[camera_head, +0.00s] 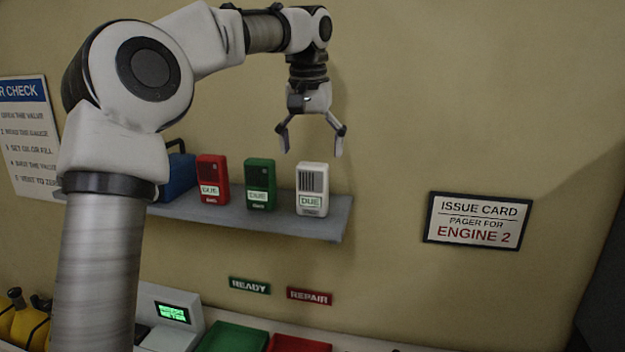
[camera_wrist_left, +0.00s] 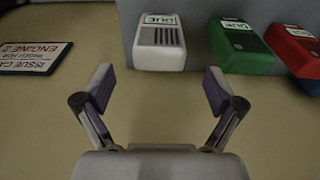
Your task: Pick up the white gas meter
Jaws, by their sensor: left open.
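The white gas meter (camera_head: 312,188) stands upright at the right end of a grey wall shelf (camera_head: 250,220), with a dark slotted grille and a "DUE" label. It also shows in the left wrist view (camera_wrist_left: 160,48), ahead of the fingers at the top. My left gripper (camera_head: 311,152) is open and empty, pointing down just above the white meter, with its fingers apart from it. The gripper's fingers (camera_wrist_left: 158,92) spread wide in the wrist view. My right gripper is not in view.
A green meter (camera_head: 260,184) and a red meter (camera_head: 213,180) stand to the left on the shelf, with a blue case (camera_head: 178,176) beyond. An issue card (camera_head: 477,220) hangs at right. Below are a green tray (camera_head: 232,339) and a red tray (camera_head: 298,343).

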